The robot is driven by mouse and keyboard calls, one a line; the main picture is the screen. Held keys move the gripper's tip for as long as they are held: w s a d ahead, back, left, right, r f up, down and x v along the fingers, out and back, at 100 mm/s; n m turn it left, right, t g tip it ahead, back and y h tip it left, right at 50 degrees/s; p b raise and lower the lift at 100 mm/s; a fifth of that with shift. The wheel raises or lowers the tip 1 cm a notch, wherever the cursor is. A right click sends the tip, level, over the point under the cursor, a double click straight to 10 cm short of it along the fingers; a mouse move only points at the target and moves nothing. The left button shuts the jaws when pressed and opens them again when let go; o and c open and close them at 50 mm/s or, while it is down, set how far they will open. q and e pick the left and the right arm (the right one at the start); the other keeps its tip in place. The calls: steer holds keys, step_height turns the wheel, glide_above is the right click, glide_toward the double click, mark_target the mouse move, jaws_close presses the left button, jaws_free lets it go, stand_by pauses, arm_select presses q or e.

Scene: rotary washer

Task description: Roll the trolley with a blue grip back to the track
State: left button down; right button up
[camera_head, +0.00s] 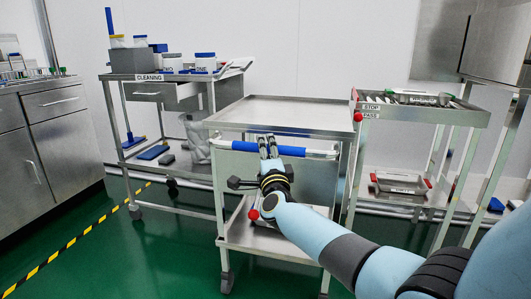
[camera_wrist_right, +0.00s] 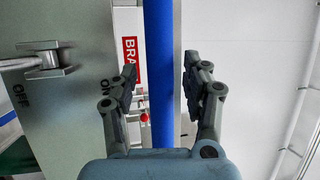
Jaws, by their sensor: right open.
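The steel trolley (camera_head: 270,110) with a blue grip (camera_head: 246,146) across its near side stands upright in the middle of the head view. Its top is empty. My right gripper (camera_head: 268,146) is at the middle of the blue grip. In the right wrist view, the open fingers (camera_wrist_right: 163,85) stand on either side of the blue grip (camera_wrist_right: 160,75), with visible gaps. My left gripper is not in view. I cannot clearly make out a track on the floor.
A cleaning cart (camera_head: 180,90) with bins and bottles stands behind left. A steel tray stand (camera_head: 430,112) is close on the right. Steel cabinets (camera_head: 35,130) line the left. A yellow-black floor stripe (camera_head: 85,230) borders clear green floor (camera_head: 150,260).

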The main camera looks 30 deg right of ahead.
steer(key=shift+w+d+r, duration=0.1)
steer(key=shift+w+d, duration=0.2)
steer(key=shift+w, duration=0.15)
jaws_close()
